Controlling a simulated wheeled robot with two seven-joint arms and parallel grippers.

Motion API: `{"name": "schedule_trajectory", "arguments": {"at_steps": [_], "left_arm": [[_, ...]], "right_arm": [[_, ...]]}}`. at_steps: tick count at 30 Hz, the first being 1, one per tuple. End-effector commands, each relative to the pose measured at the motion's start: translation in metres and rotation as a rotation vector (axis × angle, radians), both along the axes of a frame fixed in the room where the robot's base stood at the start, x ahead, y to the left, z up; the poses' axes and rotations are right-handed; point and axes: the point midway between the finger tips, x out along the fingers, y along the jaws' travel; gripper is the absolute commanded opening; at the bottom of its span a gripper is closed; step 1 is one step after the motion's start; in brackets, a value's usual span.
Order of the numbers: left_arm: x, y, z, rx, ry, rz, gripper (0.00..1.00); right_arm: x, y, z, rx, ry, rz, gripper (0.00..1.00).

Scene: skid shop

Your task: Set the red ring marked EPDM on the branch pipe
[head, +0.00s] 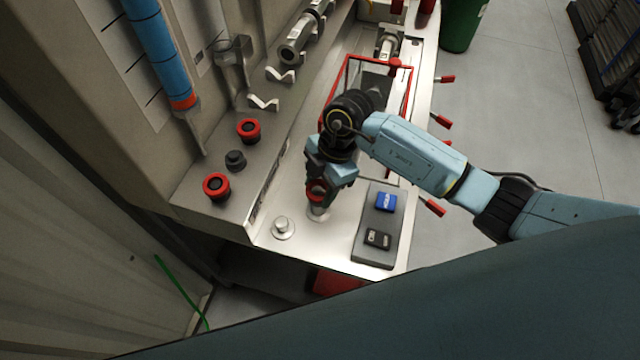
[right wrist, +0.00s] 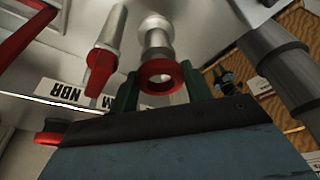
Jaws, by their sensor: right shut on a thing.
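My right gripper (head: 327,182) is shut on a red ring (head: 317,191) over the metal bench. In the right wrist view, the ring (right wrist: 161,76) sits between the two green fingertips (right wrist: 161,88). No EPDM mark can be read on it. A short, pale metal pipe stub (head: 318,212) stands directly below the ring. In the right wrist view, a flanged metal pipe (right wrist: 155,32) lines up just behind the ring. I cannot tell whether the ring touches the stub or goes around it. My left gripper is not in view.
A second metal stub (head: 283,228) stands to the left. A grey tray (head: 374,222) with a blue block (head: 386,202) and a black block (head: 377,239) lies right. Two red-rimmed black fittings (head: 248,130) (head: 216,186) sit on the left ledge. Red handles (head: 433,207) line the right edge.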

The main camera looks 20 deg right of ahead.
Motion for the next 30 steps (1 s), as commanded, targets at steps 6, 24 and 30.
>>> {"name": "schedule_trajectory", "arguments": {"at_steps": [6, 24, 30], "left_arm": [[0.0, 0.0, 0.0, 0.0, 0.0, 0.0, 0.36], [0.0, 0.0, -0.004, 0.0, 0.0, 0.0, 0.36], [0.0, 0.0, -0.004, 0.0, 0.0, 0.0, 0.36]], "right_arm": [[0.0, 0.0, 0.0, 0.0, 0.0, 0.0, 0.32], [0.0, 0.0, -0.012, 0.0, 0.0, 0.0, 0.32], [0.0, 0.0, -0.012, 0.0, 0.0, 0.0, 0.32]]}}
